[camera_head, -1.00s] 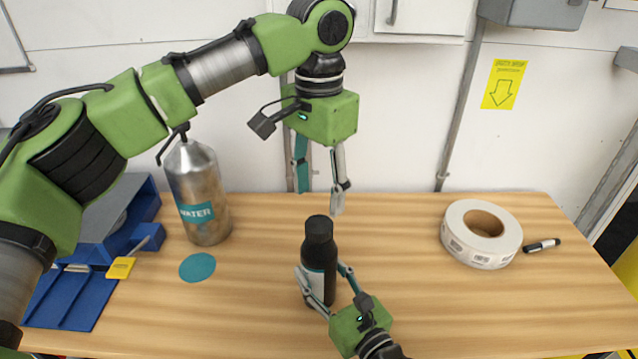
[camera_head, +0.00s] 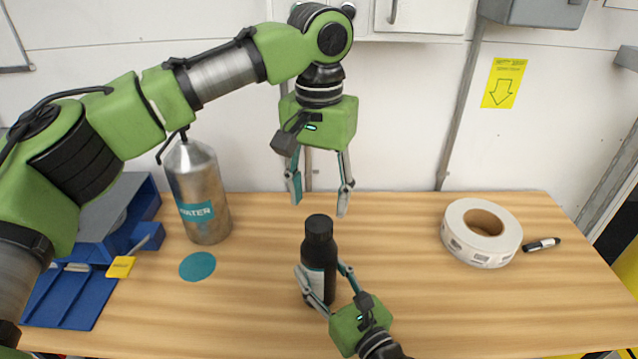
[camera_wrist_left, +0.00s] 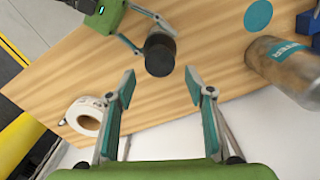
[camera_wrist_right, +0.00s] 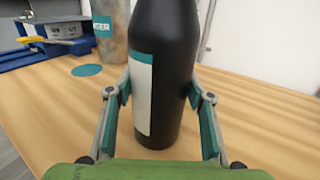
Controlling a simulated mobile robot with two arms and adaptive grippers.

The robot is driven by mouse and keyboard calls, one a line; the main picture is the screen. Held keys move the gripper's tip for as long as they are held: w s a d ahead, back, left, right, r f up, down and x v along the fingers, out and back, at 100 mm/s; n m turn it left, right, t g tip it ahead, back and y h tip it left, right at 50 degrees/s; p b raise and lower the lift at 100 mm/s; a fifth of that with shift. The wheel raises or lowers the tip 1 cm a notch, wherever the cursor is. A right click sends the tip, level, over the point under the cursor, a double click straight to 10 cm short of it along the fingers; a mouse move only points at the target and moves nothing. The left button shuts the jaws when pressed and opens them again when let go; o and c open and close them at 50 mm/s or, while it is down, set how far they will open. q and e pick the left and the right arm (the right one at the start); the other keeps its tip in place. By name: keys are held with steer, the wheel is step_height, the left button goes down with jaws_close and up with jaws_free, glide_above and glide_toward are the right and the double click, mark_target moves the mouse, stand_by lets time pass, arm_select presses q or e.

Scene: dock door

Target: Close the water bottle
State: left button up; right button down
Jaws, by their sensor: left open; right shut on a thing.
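The black water bottle (camera_head: 319,262) stands upright on the wooden table, with a black cap (camera_head: 319,226) on its top; how tightly the cap sits cannot be told. The bottle with its pale label also shows in the right wrist view (camera_wrist_right: 165,75). My right gripper (camera_head: 324,285) is shut on the bottle's body, one finger on each side. My left gripper (camera_head: 319,205) is open and empty, pointing down above and slightly behind the cap. In the left wrist view, the cap (camera_wrist_left: 160,50) lies beyond the open fingers, apart from them.
A metal WATER container (camera_head: 198,200) stands at the back left, with a teal disc (camera_head: 198,267) in front of it. A label roll (camera_head: 483,234) and a marker (camera_head: 541,244) lie at the right. The table between bottle and roll is clear.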

mark_target(319, 223)
arm_select(q)
step_height(319, 223, down, 6)
steer(key=shift+r, duration=0.1)
stand_by(0.4)
steer(key=c, duration=1.1)
